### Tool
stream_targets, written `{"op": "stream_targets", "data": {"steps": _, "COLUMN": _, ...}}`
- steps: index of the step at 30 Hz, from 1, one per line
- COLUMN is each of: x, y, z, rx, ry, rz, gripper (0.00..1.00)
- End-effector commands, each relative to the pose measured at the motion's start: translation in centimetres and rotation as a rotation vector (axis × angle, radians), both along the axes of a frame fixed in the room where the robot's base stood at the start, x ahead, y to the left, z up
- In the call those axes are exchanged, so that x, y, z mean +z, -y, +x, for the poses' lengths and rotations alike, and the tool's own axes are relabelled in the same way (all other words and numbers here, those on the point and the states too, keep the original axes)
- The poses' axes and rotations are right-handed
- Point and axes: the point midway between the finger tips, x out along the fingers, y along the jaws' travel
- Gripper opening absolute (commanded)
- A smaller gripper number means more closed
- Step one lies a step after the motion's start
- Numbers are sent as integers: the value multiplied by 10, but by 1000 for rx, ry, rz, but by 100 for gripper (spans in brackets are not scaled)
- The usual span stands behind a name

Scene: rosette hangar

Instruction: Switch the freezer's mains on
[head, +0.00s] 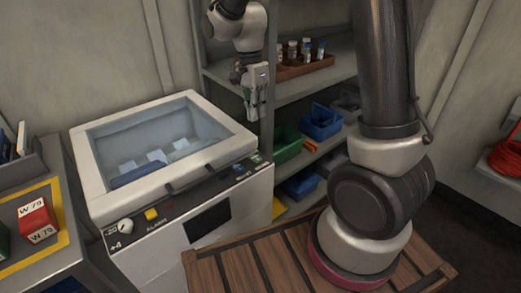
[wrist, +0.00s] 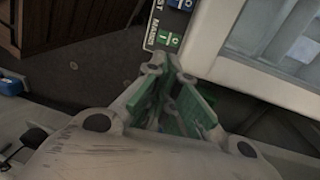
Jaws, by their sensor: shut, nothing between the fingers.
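The freezer (head: 150,195) is a white chest with a glass lid, at the left centre of the head view. Its sloping front panel carries a green mains switch (head: 255,159) at the right end, beside a blue switch. In the wrist view the green mains switch (wrist: 167,40), with its MAINS label, lies just beyond my fingertips. Which way it is set I cannot tell. My gripper (head: 253,114) points down above the panel's right end, shut and empty, apart from the switch. Its green-padded fingers (wrist: 174,85) fill the middle of the wrist view.
A dial and a yellow alarm button (head: 152,214) sit at the panel's left. The lid is closed, with handles along its front edge. Shelves with a bottle tray (head: 303,68) and green and blue bins stand close behind my gripper. A wooden deck (head: 235,272) lies in front.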

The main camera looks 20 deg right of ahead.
Motion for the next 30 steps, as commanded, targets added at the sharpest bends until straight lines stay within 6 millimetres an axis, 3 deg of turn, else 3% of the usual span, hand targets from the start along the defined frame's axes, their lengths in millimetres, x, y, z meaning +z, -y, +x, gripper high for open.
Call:
{"op": "stream_targets", "data": {"steps": 18, "x": -114, "y": 6, "z": -17, "rx": 3, "ry": -4, "rz": -1, "gripper": 0}}
{"op": "stream_targets", "data": {"steps": 24, "x": -131, "y": 6, "z": -18, "rx": 3, "ry": -1, "rz": 0, "gripper": 0}}
{"op": "stream_targets", "data": {"steps": 30, "x": -133, "y": 6, "z": -18, "rx": 3, "ry": 0, "rz": 0, "gripper": 0}}
